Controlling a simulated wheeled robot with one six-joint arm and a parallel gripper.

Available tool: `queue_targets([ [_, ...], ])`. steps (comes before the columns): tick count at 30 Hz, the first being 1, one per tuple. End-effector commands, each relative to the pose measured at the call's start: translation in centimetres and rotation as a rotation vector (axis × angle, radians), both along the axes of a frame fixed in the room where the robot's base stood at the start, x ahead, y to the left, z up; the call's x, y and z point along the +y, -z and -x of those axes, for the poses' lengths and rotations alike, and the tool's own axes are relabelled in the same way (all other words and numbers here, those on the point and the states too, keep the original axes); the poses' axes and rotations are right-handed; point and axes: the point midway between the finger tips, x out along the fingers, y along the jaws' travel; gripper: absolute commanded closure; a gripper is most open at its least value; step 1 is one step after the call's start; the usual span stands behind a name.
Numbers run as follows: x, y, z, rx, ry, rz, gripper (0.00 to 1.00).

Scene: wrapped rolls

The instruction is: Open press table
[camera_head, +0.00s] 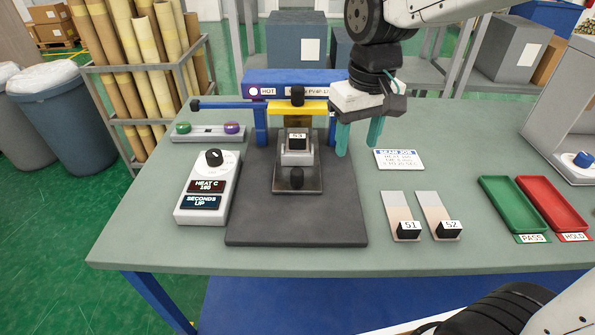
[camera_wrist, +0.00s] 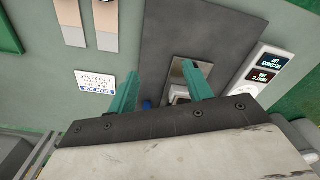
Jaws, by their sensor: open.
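The press (camera_head: 262,92) stands on the table with a blue frame, a yellow crossbar and a HOT label. Part of the press table also shows in the wrist view (camera_wrist: 178,71), partly hidden by a finger. My gripper (camera_head: 358,138) is open and empty, its teal fingers pointing down just right of the press. In the wrist view my gripper (camera_wrist: 161,85) has its fingers apart.
A control box (camera_head: 209,187) stands left of the dark base mat (camera_head: 250,220). Right of the mat are a card (camera_head: 398,160), strips marked S1 (camera_head: 400,213) and S2 (camera_head: 440,213), a green tray (camera_head: 513,204) and a red tray (camera_head: 552,203).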

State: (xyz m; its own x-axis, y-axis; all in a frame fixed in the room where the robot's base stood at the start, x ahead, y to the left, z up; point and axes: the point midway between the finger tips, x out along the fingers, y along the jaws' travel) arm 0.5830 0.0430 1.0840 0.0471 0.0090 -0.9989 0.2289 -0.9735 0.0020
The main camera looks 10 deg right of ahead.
Motion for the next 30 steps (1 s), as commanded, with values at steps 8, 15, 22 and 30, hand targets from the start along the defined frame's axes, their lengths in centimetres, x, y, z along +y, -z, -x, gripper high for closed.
queue_targets([
  [8, 7.2, 5.6, -7.6, 0.041, -0.131, 0.011, 0.5],
  [15, 9.4, 7.9, -9.4, 0.048, -0.166, 0.013, 0.5],
  [22, 9.4, 11.2, -9.3, 0.05, -0.167, 0.014, 0.5],
  [30, 9.4, 14.8, -9.4, 0.05, -0.166, 0.014, 0.5],
])
